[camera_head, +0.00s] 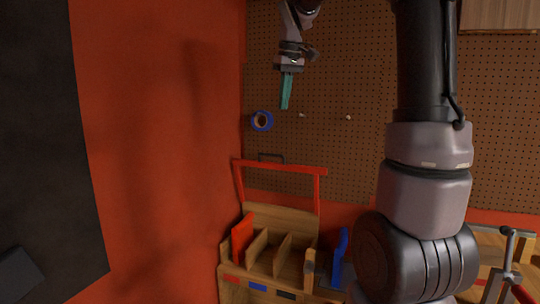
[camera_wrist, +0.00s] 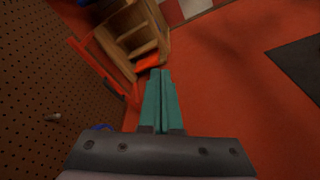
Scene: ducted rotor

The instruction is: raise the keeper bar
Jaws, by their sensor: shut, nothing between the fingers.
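A red bar (camera_head: 290,167), which I take to be the keeper bar, stands above the back of a wooden slotted rack (camera_head: 262,276). Its side arms run down to the rack's two sides. A dark handle (camera_head: 271,157) sits on its top edge. My gripper (camera_head: 285,106) has teal fingers pointing down. It is high in front of the pegboard, above the bar and clear of it. In the wrist view my gripper (camera_wrist: 161,72) is shut and empty. Part of the red bar (camera_wrist: 98,68) and the rack (camera_wrist: 137,35) show beyond the fingers.
A red panel (camera_head: 242,238) stands in the rack's left slot. A blue panel (camera_head: 340,258) stands to the rack's right. A blue tape roll (camera_head: 262,121) hangs on the pegboard (camera_head: 350,80). A metal frame (camera_head: 505,262) is at far right. Open red floor lies left of the rack.

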